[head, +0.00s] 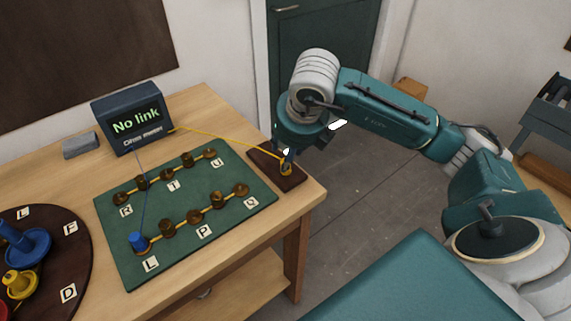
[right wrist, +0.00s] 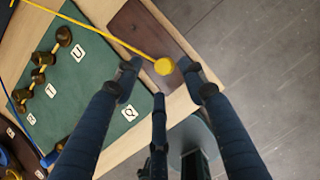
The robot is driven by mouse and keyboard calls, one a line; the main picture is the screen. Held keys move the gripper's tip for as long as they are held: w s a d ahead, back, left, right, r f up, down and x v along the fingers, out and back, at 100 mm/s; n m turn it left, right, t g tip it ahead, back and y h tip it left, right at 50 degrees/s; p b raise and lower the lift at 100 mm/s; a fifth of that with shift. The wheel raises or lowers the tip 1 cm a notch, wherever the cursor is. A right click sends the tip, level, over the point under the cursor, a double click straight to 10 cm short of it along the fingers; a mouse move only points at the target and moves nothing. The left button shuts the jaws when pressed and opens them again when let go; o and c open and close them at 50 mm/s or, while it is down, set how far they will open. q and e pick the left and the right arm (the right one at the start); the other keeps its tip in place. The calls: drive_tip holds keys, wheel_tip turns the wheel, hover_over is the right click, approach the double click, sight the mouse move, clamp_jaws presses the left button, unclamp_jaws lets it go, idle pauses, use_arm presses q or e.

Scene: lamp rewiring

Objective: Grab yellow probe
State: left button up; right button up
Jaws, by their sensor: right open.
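The yellow probe (head: 286,169) is on the dark brown block (head: 264,160) at the table's right end. A yellow wire runs from it to the monitor. In the right wrist view the yellow probe (right wrist: 164,66) shows its round top between my fingertips. My right gripper (head: 287,158) is open, pointing down over the block, its fingers around the probe; I cannot tell if any finger touches it. The right gripper's fingers also fill the right wrist view (right wrist: 163,82). My left gripper is not in view.
A monitor (head: 129,120) reading "No link" stands at the back. A green board (head: 190,205) with brass terminals and letter tiles lies beside the block. A blue probe (head: 138,241) stands near L. A round dark tray (head: 75,255) is at left. The table edge is close at right.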

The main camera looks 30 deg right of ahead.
drive_tip(key=p+x, duration=0.1)
drive_tip(key=x, duration=0.3)
drive_tip(key=shift+s+d+f+p, duration=0.15)
drive_tip(key=shift+s+f+p, duration=0.05)
drive_tip(key=shift+p, duration=0.15)
drive_tip(key=shift+w+d+f, duration=0.1)
drive_tip(key=shift+w+f, duration=0.15)
drive_tip(key=shift+f, duration=0.2)
drive_tip(key=c, duration=1.1)
